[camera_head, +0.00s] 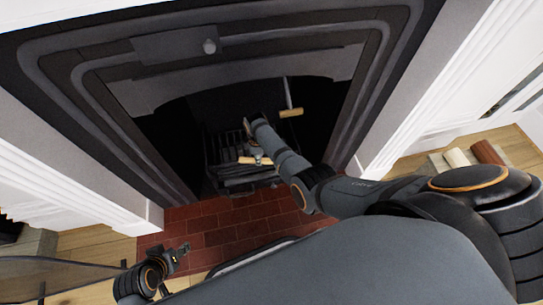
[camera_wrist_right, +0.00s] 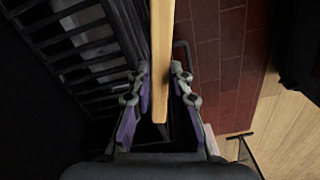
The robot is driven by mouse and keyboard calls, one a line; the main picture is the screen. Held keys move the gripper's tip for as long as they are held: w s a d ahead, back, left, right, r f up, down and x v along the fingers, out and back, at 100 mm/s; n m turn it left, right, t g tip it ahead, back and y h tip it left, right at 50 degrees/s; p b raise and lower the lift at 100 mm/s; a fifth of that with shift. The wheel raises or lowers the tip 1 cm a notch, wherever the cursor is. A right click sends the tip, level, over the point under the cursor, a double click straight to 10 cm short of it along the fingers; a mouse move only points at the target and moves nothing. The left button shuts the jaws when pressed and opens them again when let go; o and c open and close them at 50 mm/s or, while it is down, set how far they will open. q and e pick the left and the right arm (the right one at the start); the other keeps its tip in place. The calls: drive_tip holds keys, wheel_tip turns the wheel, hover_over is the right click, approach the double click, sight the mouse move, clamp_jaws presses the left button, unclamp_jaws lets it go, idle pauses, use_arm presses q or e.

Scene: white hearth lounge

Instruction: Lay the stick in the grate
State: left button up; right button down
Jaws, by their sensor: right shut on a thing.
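The stick (camera_wrist_right: 162,55) is a pale, straight piece of wood. My right gripper (camera_wrist_right: 160,85) is shut on it, with a purple-padded finger on each side. In the head view the stick (camera_head: 247,160) lies across the picture over the front part of the dark barred grate (camera_head: 238,181), held by my right gripper (camera_head: 257,152). In the wrist view the grate (camera_wrist_right: 85,38) is left of the stick; I cannot tell whether they touch. My left gripper (camera_head: 179,256) is low at left, over the hearth's near edge, and seems empty; its jaws are too small to read.
The dark fireplace surround (camera_head: 365,100) frames the opening around my right arm. A pale bar with a wooden crosspiece (camera_head: 291,112) stands behind it. Red brick hearth (camera_head: 222,235) is clear in front. Rolled or log-like pieces (camera_head: 457,158) lie at right.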

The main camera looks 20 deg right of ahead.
drive_tip(key=shift+d, duration=0.2)
use_arm(q)
drive_tip(key=shift+w+d, duration=0.1)
drive_tip(key=shift+d, duration=0.15)
drive_tip(key=shift+w+r, duration=0.2)
drive_tip(key=shift+w, duration=0.05)
drive_tip(key=shift+s+f, duration=0.15)
drive_tip(key=shift+s, duration=0.15)
